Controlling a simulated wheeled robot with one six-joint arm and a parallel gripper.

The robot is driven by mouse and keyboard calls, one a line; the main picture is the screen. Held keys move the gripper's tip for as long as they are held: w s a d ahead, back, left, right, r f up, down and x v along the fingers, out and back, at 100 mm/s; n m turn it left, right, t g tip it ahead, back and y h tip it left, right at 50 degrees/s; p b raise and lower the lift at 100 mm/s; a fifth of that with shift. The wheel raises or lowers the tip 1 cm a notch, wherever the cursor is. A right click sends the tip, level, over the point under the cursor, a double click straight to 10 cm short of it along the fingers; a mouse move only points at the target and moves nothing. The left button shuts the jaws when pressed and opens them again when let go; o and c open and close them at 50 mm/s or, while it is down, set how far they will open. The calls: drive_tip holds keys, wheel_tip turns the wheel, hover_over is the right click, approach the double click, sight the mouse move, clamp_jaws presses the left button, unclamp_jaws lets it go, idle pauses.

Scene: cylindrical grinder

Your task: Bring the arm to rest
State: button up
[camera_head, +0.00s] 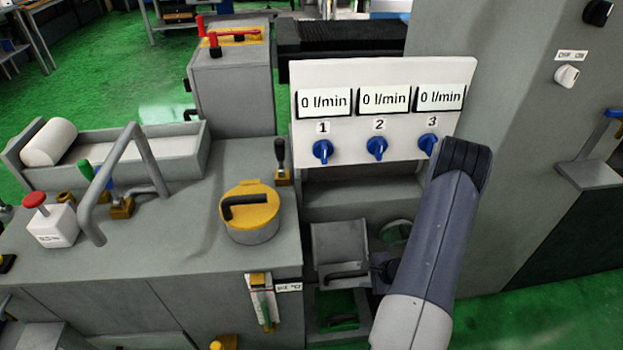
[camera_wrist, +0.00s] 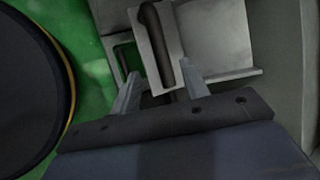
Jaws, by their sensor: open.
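My arm (camera_head: 430,245) reaches down in front of the grey machine, bent at a dark joint just below the flow panel. In the head view the dark wrist end is beside this grey part (camera_head: 340,245), and the fingers are hard to make out.
A white panel (camera_head: 305,80) with three blue knobs, each under a "0 l/min" display, is close to my arm. A yellow-lidded pot (camera_head: 250,208), a bent grey pipe (camera_head: 125,155) and a red button box (camera_head: 52,225) stand on the left. Green floor (camera_head: 540,295) shows at lower right.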

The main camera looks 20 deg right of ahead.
sight(351, 274)
drive_tip(key=b+x, duration=0.1)
drive_tip(key=x, duration=0.9)
